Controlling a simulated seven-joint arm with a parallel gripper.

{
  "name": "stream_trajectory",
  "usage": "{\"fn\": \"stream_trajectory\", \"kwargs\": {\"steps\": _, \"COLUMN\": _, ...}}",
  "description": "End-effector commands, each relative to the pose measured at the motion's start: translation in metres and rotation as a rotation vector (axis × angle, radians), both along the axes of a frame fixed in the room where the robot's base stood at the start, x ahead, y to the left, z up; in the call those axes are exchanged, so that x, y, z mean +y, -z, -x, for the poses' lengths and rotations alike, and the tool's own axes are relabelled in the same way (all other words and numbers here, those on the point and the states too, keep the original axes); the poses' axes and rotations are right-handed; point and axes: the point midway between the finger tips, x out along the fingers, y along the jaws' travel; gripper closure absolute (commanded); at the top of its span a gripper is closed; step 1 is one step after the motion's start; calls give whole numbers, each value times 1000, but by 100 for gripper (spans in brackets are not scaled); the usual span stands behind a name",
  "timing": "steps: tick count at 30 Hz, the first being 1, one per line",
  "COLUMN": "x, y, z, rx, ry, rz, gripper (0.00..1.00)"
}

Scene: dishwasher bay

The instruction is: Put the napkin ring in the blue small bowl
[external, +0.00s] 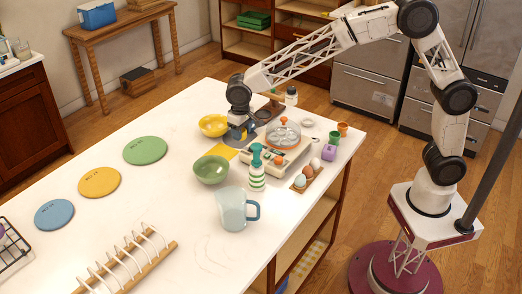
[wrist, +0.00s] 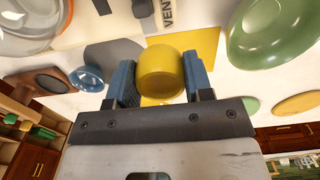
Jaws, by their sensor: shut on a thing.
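My gripper (external: 238,132) points down over the table, beside the yellow bowl; its two blue fingers in the wrist view (wrist: 160,80) are shut on a short yellow cylinder, which I take to be the napkin ring (wrist: 161,72). Its hole does not show in this view. In the external view the held ring is too small to tell apart. The blue small bowl (wrist: 88,78) stands on the table left of the fingers in the wrist view, apart from the ring. In the external view I cannot make it out clearly near my gripper.
A yellow bowl (external: 213,125) and a green bowl (external: 211,169) stand close to my gripper. Flat discs (external: 99,181) lie left.

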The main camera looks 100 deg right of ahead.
Motion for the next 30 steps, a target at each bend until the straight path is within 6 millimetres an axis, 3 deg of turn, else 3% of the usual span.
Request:
{"fn": "stream_trajectory", "kwargs": {"steps": 9, "x": 90, "y": -19, "z": -27, "rx": -1, "ry": -381, "rz": 0, "gripper": 79}}
{"fn": "stream_trajectory", "kwargs": {"steps": 16, "x": 146, "y": -30, "z": -38, "rx": 0, "ry": -621, "rz": 0, "gripper": 79}}
{"fn": "stream_trajectory", "kwargs": {"steps": 22, "x": 175, "y": -36, "z": -43, "rx": -1, "ry": -745, "rz": 1, "gripper": 79}}
{"fn": "stream_trajectory", "kwargs": {"steps": 30, "x": 183, "y": -37, "z": -44, "rx": 0, "ry": -785, "rz": 0, "gripper": 79}}
